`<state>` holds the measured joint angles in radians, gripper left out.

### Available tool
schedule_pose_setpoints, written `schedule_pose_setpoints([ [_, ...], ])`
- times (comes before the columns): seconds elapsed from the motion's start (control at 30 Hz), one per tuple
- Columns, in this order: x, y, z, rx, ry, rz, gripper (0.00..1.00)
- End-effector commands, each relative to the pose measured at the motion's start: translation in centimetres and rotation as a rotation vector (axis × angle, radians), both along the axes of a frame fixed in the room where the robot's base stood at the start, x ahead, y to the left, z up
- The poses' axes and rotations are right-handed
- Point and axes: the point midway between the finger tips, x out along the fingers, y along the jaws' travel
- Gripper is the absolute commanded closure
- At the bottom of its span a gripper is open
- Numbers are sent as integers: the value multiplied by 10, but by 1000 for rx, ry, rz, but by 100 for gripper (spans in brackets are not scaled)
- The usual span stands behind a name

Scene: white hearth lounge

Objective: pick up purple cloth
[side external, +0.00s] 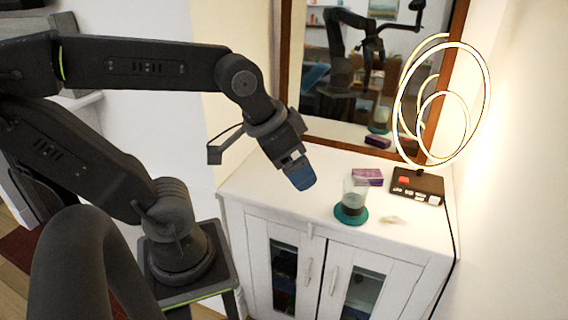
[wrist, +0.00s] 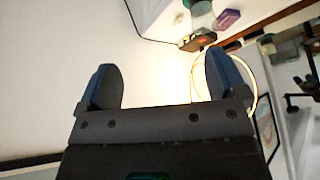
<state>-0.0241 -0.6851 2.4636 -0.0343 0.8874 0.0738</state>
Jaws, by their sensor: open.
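The purple cloth (side external: 367,177) looks like a small flat, box-shaped bundle. It lies on the white cabinet top, near the mirror and behind the clear glass. In the wrist view the purple cloth (wrist: 228,19) shows near the top edge, beyond the fingers and apart from them. My gripper (side external: 300,180) hangs above the left part of the cabinet top, left of the cloth, tilted downward. In the wrist view my gripper (wrist: 165,82) has its two dark fingers spread wide with nothing between them.
A clear glass (side external: 354,190) stands on a teal coaster (side external: 350,216) in front of the cloth. A black tray (side external: 418,186) and a lit ring lamp (side external: 484,95) stand to its right. A small pale item (side external: 392,220) lies nearby. The cabinet top's left part (side external: 262,190) is clear.

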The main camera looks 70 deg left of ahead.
Motion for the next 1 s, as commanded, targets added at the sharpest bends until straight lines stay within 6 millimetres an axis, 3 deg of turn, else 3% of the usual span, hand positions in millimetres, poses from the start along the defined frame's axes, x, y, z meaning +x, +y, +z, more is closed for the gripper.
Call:
schedule_pose_setpoints([
  [0.17, -16, -1, -4, 1, -14, 32, 9],
  [0.77, -15, -1, -4, -1, -15, 35, 4],
  [0.87, -10, 0, -2, 1, -11, 30, 4],
  [1.0, 17, 6, 6, 8, 15, 1, 4],
])
